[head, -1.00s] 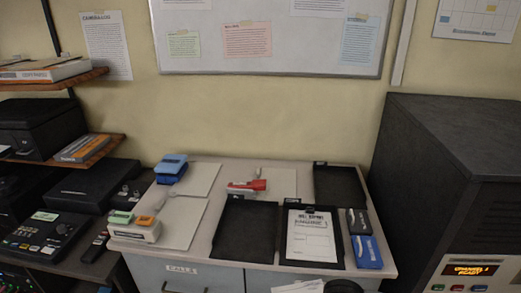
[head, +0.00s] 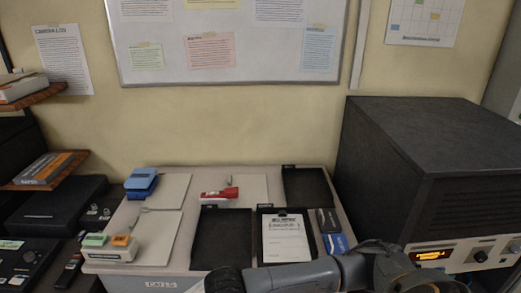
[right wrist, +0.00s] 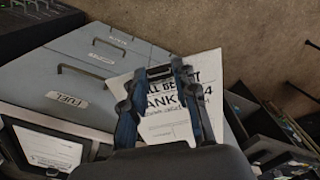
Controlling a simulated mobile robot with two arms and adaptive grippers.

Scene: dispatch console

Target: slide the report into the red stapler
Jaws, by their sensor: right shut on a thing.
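The red stapler (head: 219,194), red on top with a pale base, sits on the back middle of the desk top, beside a pale flat board. My right gripper (right wrist: 160,72) is shut on a white printed sheet, the report (right wrist: 168,130), in the right wrist view. The sheet shows between and beyond the fingers, with large dark lettering partly covered by them. In the head view my right arm reaches along the desk's front edge, well in front of the stapler; the held sheet does not show there. My left gripper is not in view.
Another printed sheet lies in a black tray (head: 262,258) at the front right. Empty black trays (head: 222,240) (head: 306,188) stand nearby. A blue stapler (head: 141,183) is at the back left; a pale block with green and orange tops (head: 112,248) is at the front left. A dark cabinet (head: 410,170) stands right.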

